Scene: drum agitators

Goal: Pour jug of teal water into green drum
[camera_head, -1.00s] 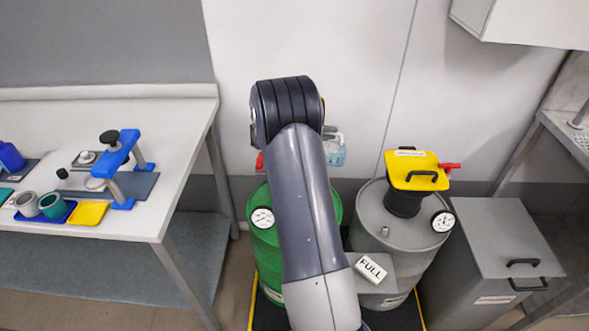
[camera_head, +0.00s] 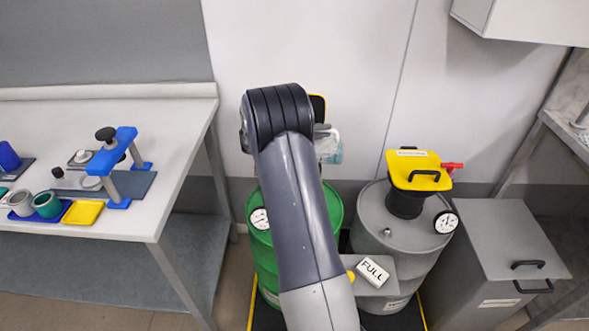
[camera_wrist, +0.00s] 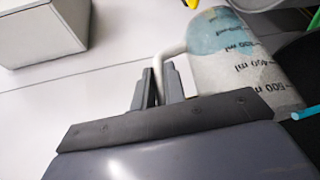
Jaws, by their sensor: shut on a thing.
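My gripper (camera_wrist: 158,88) is shut on the pale handle of the clear jug (camera_wrist: 235,70), which has printed ml marks and teal water inside. In the head view the jug (camera_head: 330,150) shows just right of my wrist, above the back of the green drum (camera_head: 264,262). It looks about upright there; its exact tilt is hard to tell. My arm covers my gripper and much of the green drum's top in the head view, so its opening is hidden. A round dial shows on the drum's left side.
A grey drum (camera_head: 397,225) with a yellow lidded top (camera_head: 413,168) stands to the right, with a FULL sign (camera_head: 373,272) in front. A grey bin (camera_head: 500,250) is further right. A bench (camera_head: 175,130) with a blue stand is at left. A dark, yellow-edged piece (camera_head: 318,106) shows behind my wrist.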

